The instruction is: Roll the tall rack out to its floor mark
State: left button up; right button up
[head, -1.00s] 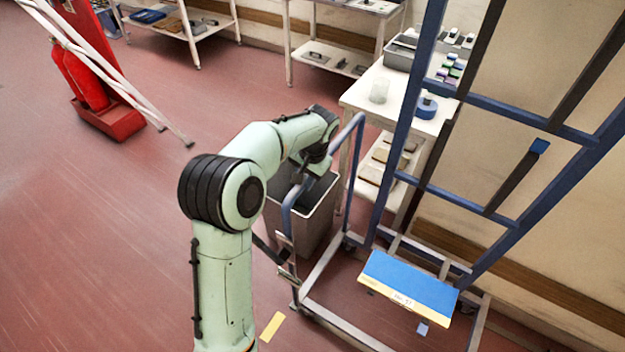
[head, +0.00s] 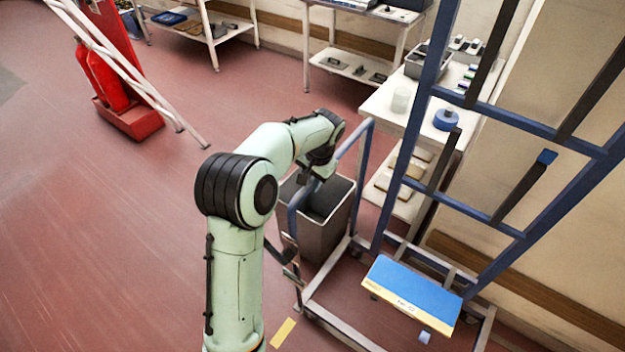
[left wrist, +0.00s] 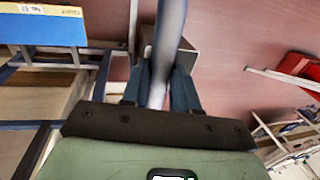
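The tall rack is a blue upright frame (head: 408,128) on a grey wheeled base (head: 345,329), with dark arms sticking out. A blue panel (head: 415,287) with a pale labelled edge sits low on it and also shows in the left wrist view (left wrist: 45,32). My left gripper (head: 322,168) is at the rack's bent blue push handle (head: 364,150). In the left wrist view, the handle bar (left wrist: 168,40) runs between the two fingers (left wrist: 160,92), which look closed around it. A yellow strip (head: 283,333) lies on the floor left of the base. My right gripper is out of view.
A grey bin (head: 325,235) stands close behind the handle. A white table (head: 385,105) with a blue tape roll (head: 447,119) stands behind the rack, near the wall. Red extinguishers (head: 105,80) and white poles (head: 130,75) stand at upper left. The left floor is clear.

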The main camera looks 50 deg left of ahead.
pick_arm(q)
jog(key=o, duration=0.3)
jog(key=shift+s+a, duration=0.1)
jog(key=shift+a, duration=0.2)
jog(key=shift+o, duration=0.2)
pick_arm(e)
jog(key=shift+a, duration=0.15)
pick_arm(q)
jog(key=shift+d+r, duration=0.1)
notch_tip(320, 180, up, 13)
jog(key=d+p, duration=0.1)
jog(key=d, duration=0.1)
jog(key=shift+w+d+p, duration=0.15)
jog(key=shift+w+p, duration=0.2)
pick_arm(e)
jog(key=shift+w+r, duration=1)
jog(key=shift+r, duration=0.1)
